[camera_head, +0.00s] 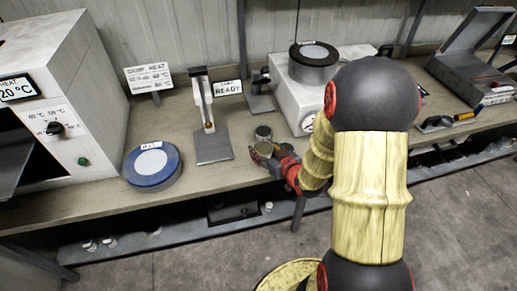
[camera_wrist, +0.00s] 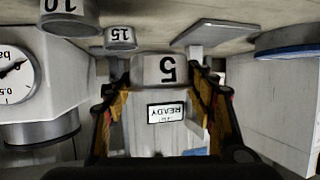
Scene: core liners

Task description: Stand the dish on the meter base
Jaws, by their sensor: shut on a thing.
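My gripper (camera_head: 273,158) is shut on a small grey cylindrical dish marked 5 (camera_wrist: 160,70), held between its two fingers in the wrist view. In the head view this dish (camera_head: 263,149) shows at my fingertips, above the front part of the bench. A flat grey plate with an upright post (camera_head: 213,147), likely the meter base, stands to the left of my gripper. The plate also shows in the wrist view (camera_wrist: 205,33), apart from the held dish. The plate looks bare.
Grey cylinders marked 15 (camera_wrist: 121,39) and 10 (camera_wrist: 70,20) stand nearby. A blue-rimmed disc (camera_head: 153,164) lies left of the plate. A white box with a dial (camera_head: 298,100) carries a dark round pot (camera_head: 314,58). A READY sign (camera_head: 228,87) stands behind the plate.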

